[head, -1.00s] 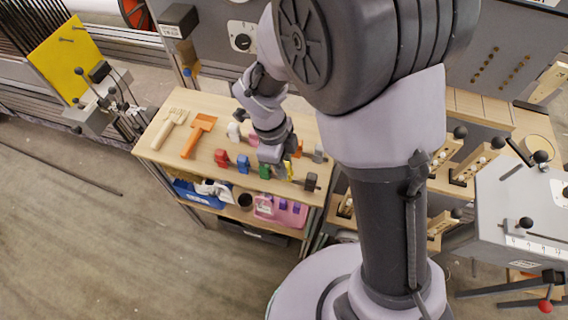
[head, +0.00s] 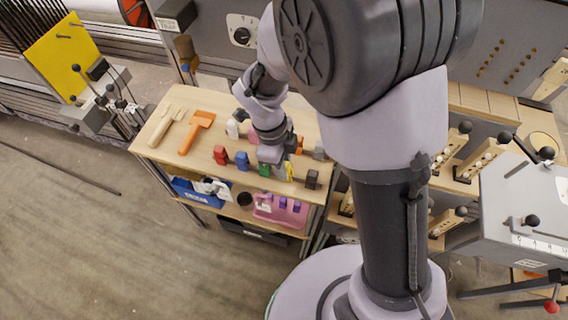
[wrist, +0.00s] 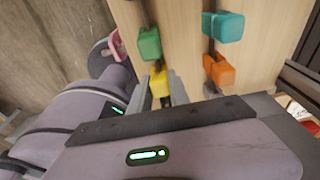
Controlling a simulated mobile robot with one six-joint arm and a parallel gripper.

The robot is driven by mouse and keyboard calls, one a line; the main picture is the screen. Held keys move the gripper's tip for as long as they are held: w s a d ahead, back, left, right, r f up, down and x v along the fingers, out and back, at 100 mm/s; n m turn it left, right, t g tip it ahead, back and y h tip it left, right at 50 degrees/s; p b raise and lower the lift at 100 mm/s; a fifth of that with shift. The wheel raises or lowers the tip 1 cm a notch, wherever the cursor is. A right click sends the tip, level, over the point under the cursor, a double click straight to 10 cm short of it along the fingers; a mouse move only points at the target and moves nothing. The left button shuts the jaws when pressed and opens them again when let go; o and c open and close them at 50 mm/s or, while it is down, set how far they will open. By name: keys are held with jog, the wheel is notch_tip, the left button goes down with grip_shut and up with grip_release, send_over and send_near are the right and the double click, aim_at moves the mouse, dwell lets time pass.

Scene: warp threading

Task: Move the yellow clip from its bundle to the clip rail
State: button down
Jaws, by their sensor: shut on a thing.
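The yellow clip (head: 289,172) stands in the front row of coloured clips on the wooden cart top. In the wrist view the yellow clip (wrist: 160,84) is between the fingers of my gripper (wrist: 163,91), which is shut on it. In the head view my gripper (head: 271,155) reaches down over the cart, partly hiding the row. The clip still appears low among its neighbours, on or close to the cart top. I cannot tell whether it is lifted. I cannot make out the clip rail for certain.
The green clip (wrist: 149,44) is right beside the yellow one; orange (wrist: 219,70) and teal (wrist: 228,27) clips stand across a gap. Red (head: 221,155) and blue (head: 242,161) clips stand left. An orange tool (head: 196,130) lies on the cart. Bins fill the lower shelf.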

jog(key=shift+f, duration=0.25)
jog(key=c, duration=1.1)
grip_release()
jog(key=shift+c, duration=0.2)
